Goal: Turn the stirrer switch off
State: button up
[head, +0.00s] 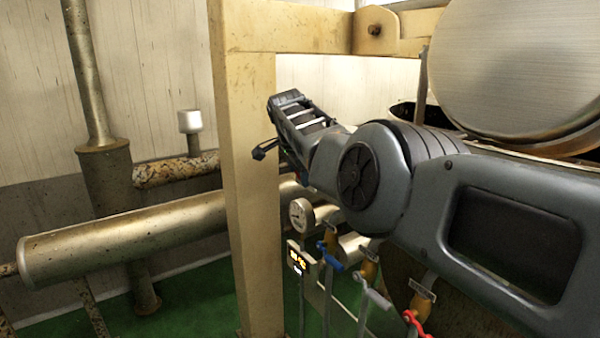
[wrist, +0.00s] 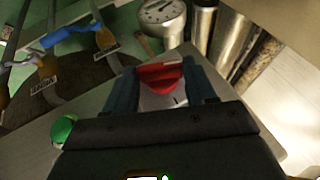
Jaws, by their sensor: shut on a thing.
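A red switch knob (wrist: 160,77) sits on a pale plate in the wrist view, with a white mark on its top. I take it for the stirrer switch; no label on it is readable. My gripper (wrist: 162,82) has one dark finger on each side of the knob and is shut on it. A small dark line shows on the plate beside the knob. A round green button (wrist: 63,130) is left of my gripper. In the head view my arm's far end is by the beige post, and the knob is hidden.
A beige post (head: 252,190) stands close to my arm.

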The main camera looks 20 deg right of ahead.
jog(key=o, duration=1)
jog(key=shift+f, duration=0.1)
jog(key=shift+o, duration=0.2)
jog(key=p+v, duration=0.1)
jog(key=v, duration=0.6)
jog(key=shift+s+r+p, duration=0.2)
jog(key=shift+r+p, duration=0.15)
jog(key=shift+a, duration=0.15)
